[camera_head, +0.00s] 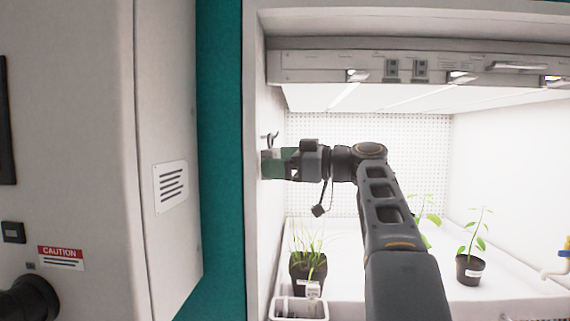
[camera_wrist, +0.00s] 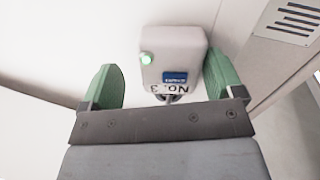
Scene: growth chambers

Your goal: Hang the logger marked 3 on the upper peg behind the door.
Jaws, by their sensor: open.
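The logger marked 3 (camera_wrist: 172,56) is a pale box with a green light and a small blue display. Its "No. 3" reads upside down in the wrist view. In the head view my gripper (camera_head: 275,163) is at the chamber's left wall and mostly hides the logger. Whether the logger hangs on a peg cannot be told.
A grassy potted plant (camera_head: 308,270) stands by a white bin (camera_head: 298,309) below my gripper. Another potted seedling (camera_head: 470,270) stands at right. A large pale panel with a caution label (camera_head: 61,257) is at left.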

